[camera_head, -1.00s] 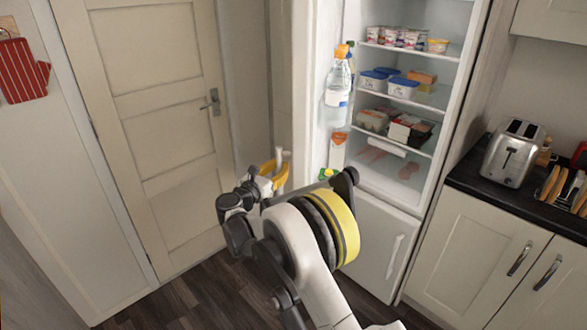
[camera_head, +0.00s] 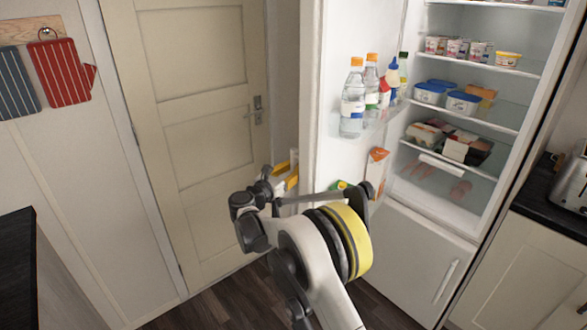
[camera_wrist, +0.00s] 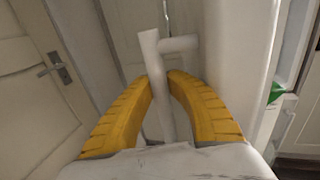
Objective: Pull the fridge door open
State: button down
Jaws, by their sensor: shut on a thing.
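The fridge door (camera_head: 342,50) stands swung wide open to the left, its inner shelves with bottles facing the room. The open fridge (camera_head: 470,100) shows its lit interior. In the wrist view, my gripper (camera_wrist: 164,82) has its yellow fingers closed around the white bar of the door handle (camera_wrist: 152,50). The outer face of the door (camera_wrist: 232,50) is just right of the handle. In the head view my gripper (camera_head: 287,175) is at the door's outer side, partly hidden by my arm; the handle is mostly hidden there.
The beige room door (camera_head: 195,110) and wall are close behind the fridge door. Bottles (camera_head: 354,100) stand in its rack. The freezer door (camera_head: 420,265) below is shut. A counter with a toaster (camera_head: 572,185) is at right; a dark counter (camera_head: 18,265) is at left.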

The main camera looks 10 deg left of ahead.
jog(key=shift+a, duration=0.3)
jog(key=c, duration=1.3)
grip_release()
jog(key=shift+a, duration=0.15)
jog(key=v, duration=1.2)
